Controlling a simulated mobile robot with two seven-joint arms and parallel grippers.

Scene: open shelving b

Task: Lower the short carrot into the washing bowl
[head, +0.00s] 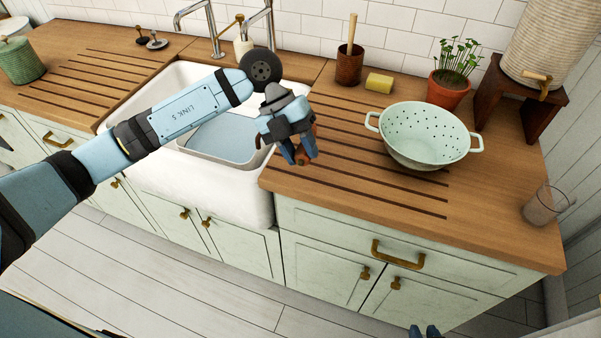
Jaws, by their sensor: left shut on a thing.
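My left gripper (299,157) hangs over the wooden drainboard just right of the sink, fingers pointing down. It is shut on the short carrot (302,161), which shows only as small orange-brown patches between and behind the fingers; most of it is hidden. The washing bowl (183,150) is a pale rectangular tub inside the white sink, with blue-grey water in it. It lies left of the gripper, partly hidden behind my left arm. Only the blue tips of my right gripper (424,331) show at the bottom edge, low in front of the cabinets.
A pale green colander (424,148) stands right of the gripper on the drainboard (350,190). Behind are a wooden pot (349,67), a yellow sponge (379,83) and a potted plant (447,90). A glass (545,205) stands far right. Taps (262,25) rise behind the sink.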

